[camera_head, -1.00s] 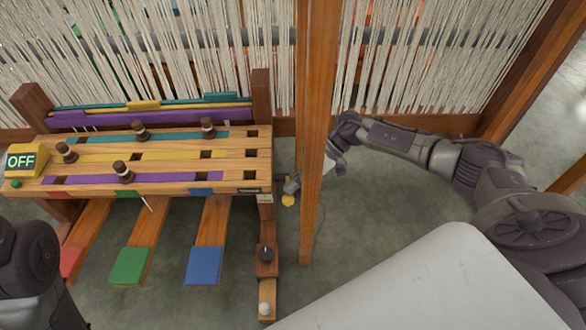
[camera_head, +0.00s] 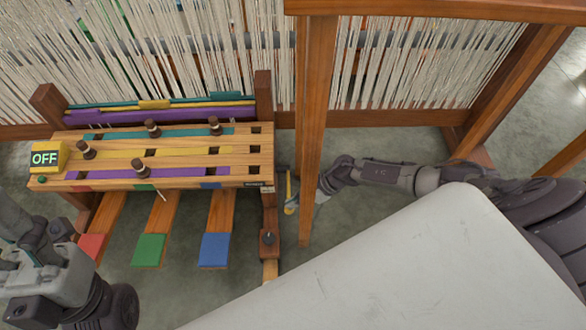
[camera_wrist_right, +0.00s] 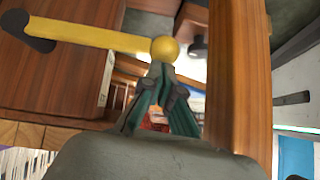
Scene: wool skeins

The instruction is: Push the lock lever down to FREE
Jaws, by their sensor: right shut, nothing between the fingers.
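The lock lever is a yellow bar (camera_wrist_right: 98,38) with a round yellow knob (camera_wrist_right: 165,49), on a dark pivot at upper left in the right wrist view. In the head view the lever (camera_head: 289,187) shows as a thin yellow strip beside the loom's right side. My right gripper (camera_head: 293,207) is partly behind the wooden post, close to the lever's knob end. In the right wrist view its green-lined fingers (camera_wrist_right: 158,73) are shut and empty, with tips right at the knob; contact is unclear. My left gripper (camera_head: 45,275) is at lower left, its jaws unclear. No FREE label is readable.
A wooden post (camera_head: 312,140) stands before my right forearm. Red, green and blue pedals (camera_head: 214,250) lie below. A dark knob (camera_head: 268,238) sits on a wooden rail.

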